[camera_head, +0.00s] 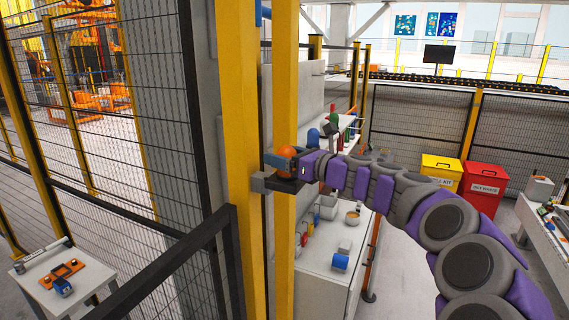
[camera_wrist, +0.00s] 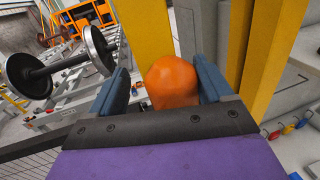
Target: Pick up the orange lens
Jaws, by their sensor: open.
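The orange lens (camera_head: 286,152) is a rounded dome on a dark mount beside the yellow post. In the wrist view the orange lens (camera_wrist: 173,82) sits between the two blue-grey fingers. My gripper (camera_head: 280,161) reaches in from the right at the lens. In the wrist view my gripper (camera_wrist: 165,82) is open, with one finger on each side of the lens and a small gap visible, mainly on the left. The lower part of the lens is hidden behind the gripper's dark front edge.
A yellow post (camera_head: 240,120) stands right beside the lens. A mesh fence (camera_head: 100,200) fills the left. A bench with cups and small parts (camera_head: 318,258) stands below the arm. Yellow (camera_head: 441,172) and red bins (camera_head: 483,188) stand behind. A wheelset (camera_wrist: 60,62) shows in the wrist view.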

